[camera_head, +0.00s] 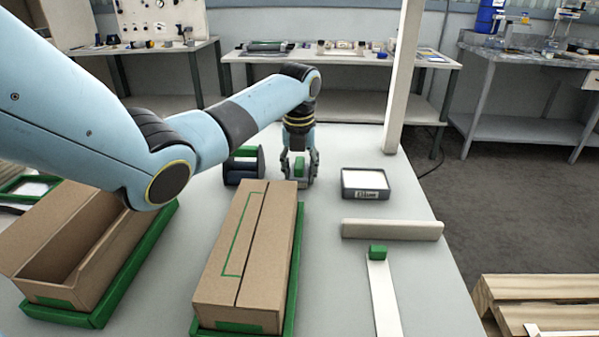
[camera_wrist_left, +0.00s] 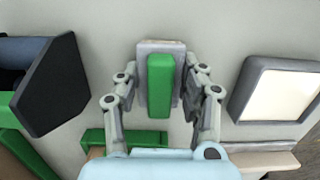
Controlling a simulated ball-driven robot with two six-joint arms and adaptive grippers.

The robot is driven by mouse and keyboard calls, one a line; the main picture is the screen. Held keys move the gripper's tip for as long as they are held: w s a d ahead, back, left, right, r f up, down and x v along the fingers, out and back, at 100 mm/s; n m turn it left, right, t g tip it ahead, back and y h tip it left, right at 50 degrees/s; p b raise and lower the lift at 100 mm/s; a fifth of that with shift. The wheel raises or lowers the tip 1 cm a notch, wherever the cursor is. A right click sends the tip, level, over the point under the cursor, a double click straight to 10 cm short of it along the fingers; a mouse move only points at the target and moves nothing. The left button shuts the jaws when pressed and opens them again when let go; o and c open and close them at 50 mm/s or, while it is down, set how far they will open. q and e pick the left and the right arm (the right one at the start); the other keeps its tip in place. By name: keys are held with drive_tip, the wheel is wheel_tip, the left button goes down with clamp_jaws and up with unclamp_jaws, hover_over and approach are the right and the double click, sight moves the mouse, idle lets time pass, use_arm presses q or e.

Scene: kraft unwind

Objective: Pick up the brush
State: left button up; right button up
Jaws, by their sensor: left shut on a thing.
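The brush (camera_head: 299,166) looks like a grey block with a green bar along its top. It is at the far middle of the table, between the fingers of my left gripper (camera_head: 301,179). In the left wrist view the green bar of the brush (camera_wrist_left: 160,87) lies centred between the two fingers of the left gripper (camera_wrist_left: 163,72), which is shut on it. The gripper points down from above. I cannot tell whether the brush still touches the table. My right gripper is not in view.
A dark roll in a green-topped holder (camera_head: 243,166) stands just left of the brush. A grey tray (camera_head: 365,183) is to the right. A closed carton (camera_head: 250,245) and an open carton (camera_head: 75,248) lie nearer. A white post (camera_head: 402,80) rises at the table's far right.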

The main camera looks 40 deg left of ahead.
sight(300, 161)
use_arm(q)
wheel_tip(300, 161, up, 4)
drive_tip(key=shift+w+f, duration=0.1)
drive_tip(key=w+d+r, duration=0.3)
drive_tip(key=d+r, duration=0.4)
drive_tip(key=d, duration=0.4)
drive_tip(key=shift+d, duration=0.1)
